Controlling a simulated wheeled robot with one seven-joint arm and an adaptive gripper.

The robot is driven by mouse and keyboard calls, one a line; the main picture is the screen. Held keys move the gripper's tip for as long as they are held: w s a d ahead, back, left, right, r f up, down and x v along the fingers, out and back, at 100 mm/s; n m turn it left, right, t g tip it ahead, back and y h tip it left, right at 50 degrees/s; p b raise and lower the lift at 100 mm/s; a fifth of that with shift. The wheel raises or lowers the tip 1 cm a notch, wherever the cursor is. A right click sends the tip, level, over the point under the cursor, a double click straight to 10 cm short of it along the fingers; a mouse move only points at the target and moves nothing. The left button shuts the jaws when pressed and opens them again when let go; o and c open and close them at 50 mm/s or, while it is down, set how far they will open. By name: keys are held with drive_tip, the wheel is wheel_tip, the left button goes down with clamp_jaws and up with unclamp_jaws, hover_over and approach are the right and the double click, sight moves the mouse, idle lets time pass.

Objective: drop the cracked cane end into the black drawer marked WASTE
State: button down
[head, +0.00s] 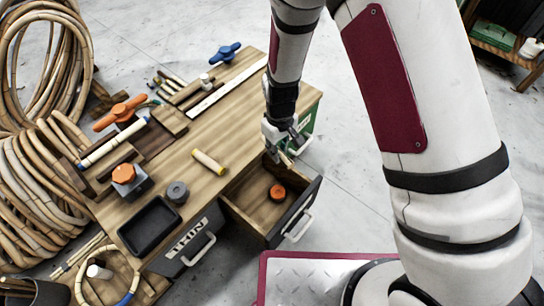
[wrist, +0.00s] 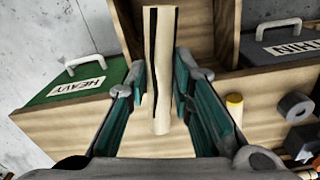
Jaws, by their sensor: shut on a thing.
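My gripper (head: 279,145) is shut on the cracked cane end (wrist: 161,75), a short pale piece with a dark split along it, seen between the fingers (wrist: 160,100) in the wrist view. In the head view the gripper hangs at the back right of an open drawer (head: 248,222), close to the table edge. That drawer has wooden walls and a dark front; an orange round thing (head: 277,192) lies inside. No WASTE mark is readable on it. In the wrist view the far end of the cane overlaps the open drawer (wrist: 200,25); its height above the drawer is unclear.
A dark drawer marked THIN (head: 190,240) is left of the open one; a green drawer marked HEAVY (wrist: 75,83) is on the other side. A yellow-ended cane piece (head: 208,161), a grey ring (head: 177,192) and a black tray (head: 150,225) are on the table (head: 240,120).

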wheel_tip(320, 180, down, 9)
drive_tip(key=s+a+n+b, duration=0.1)
drive_tip(key=a+b, duration=0.1)
drive_tip(key=b, duration=0.2)
drive_tip(key=shift+a+f, duration=0.15)
drive_tip(key=shift+a, duration=0.05)
drive_tip(key=c, duration=1.3)
unclamp_jaws()
wheel_tip(320, 180, up, 12)
drive_tip(key=shift+r, duration=0.1)
